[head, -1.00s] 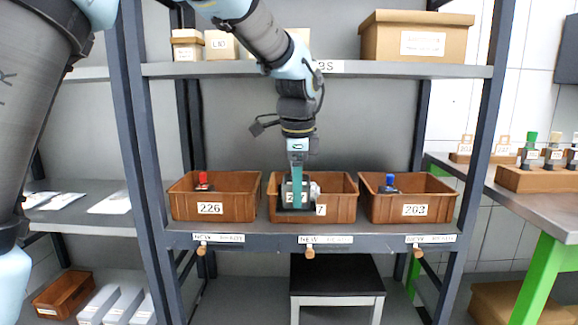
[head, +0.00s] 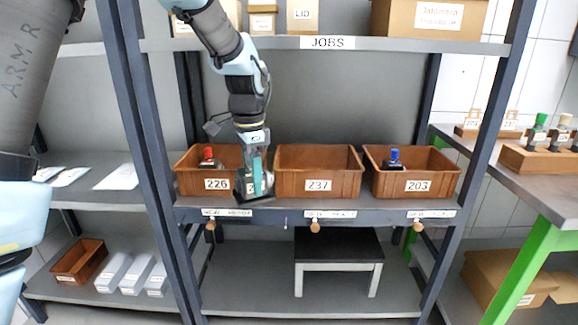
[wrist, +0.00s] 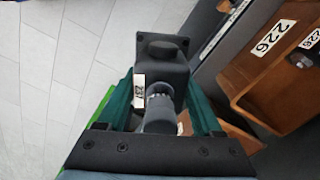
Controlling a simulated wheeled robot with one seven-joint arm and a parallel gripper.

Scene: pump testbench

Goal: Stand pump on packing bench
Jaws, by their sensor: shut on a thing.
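My gripper (head: 256,180) is shut on a dark grey pump (head: 243,190) and holds it in front of the shelf, between the bins labelled 226 and 237. In the wrist view the pump (wrist: 163,70) sits between the green fingers, with a white label reading 237 and a square base plate at its far end. The bin 237 (head: 318,185) shows no pump above its rim. The packing bench is not clearly identifiable; a grey-topped bench with green legs (head: 546,190) stands at the right.
Bin 226 (head: 190,183) holds a red-capped pump (head: 208,156); bin 203 (head: 440,182) holds a blue-capped one (head: 394,158). A wooden rack (head: 530,163) with capped pumps stands on the right bench. A rack post (head: 478,160) separates shelf and bench. A black-topped stool (head: 338,245) is below.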

